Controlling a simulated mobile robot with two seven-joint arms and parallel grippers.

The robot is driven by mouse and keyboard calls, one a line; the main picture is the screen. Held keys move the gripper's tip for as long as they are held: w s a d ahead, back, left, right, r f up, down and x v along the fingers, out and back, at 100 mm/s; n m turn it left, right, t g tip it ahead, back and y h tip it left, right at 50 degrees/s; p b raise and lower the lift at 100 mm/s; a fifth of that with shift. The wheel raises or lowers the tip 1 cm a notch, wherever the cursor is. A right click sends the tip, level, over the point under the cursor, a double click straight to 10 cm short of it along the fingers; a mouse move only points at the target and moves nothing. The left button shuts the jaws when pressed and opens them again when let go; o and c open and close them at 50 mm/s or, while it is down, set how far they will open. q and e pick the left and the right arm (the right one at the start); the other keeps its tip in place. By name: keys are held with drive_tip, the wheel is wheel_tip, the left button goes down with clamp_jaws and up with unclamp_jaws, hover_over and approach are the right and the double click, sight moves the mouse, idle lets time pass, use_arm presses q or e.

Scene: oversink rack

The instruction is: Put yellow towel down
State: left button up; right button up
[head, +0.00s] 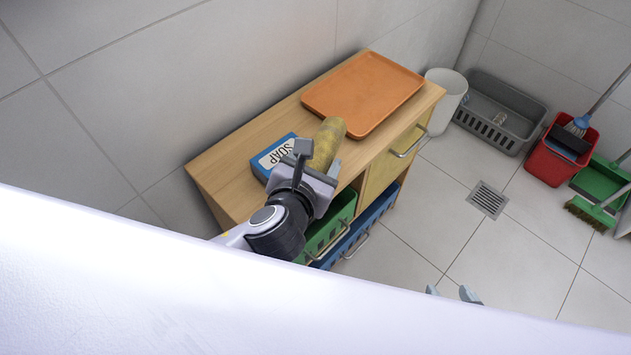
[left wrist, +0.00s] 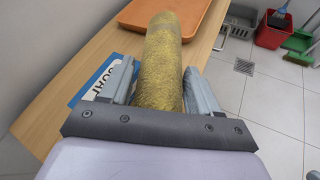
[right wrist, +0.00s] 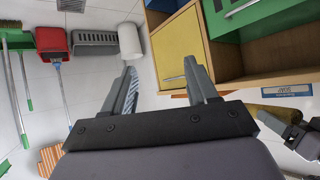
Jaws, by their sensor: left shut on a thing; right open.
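The yellow towel (head: 328,138) is a rolled, mottled yellow cylinder. My left gripper (head: 312,165) is shut on it above the wooden cabinet's top (head: 235,165), between the soap box and the orange tray. In the left wrist view the towel (left wrist: 163,65) runs lengthwise between the fingers (left wrist: 157,85). I cannot tell whether it touches the cabinet top. My right gripper (right wrist: 168,85) is open and empty in front of the cabinet; only its fingertips (head: 453,293) show at the lower edge in the head view. The towel also shows at the right in the right wrist view (right wrist: 280,112).
A blue soap box (head: 270,157) lies left of the towel and an orange tray (head: 365,92) beyond it. Green (head: 325,230) and blue (head: 345,240) baskets sit in the cabinet. A white bin (head: 447,95), grey crate (head: 500,110) and red bucket (head: 555,155) stand on the floor.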

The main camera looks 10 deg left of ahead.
use_arm(q)
wheel_tip(320, 180, down, 4)
drive_tip(key=shift+r+b, duration=0.1)
drive_tip(key=shift+b, duration=0.75)
drive_tip(key=shift+f, duration=0.55)
use_arm(e)
drive_tip(key=shift+w+a+f, duration=0.25)
drive_tip(key=shift+w+a, duration=0.1)
drive_tip(key=shift+a, duration=0.05)
use_arm(q)
drive_tip(key=o, duration=0.8)
use_arm(e)
drive_tip(key=shift+f, duration=0.1)
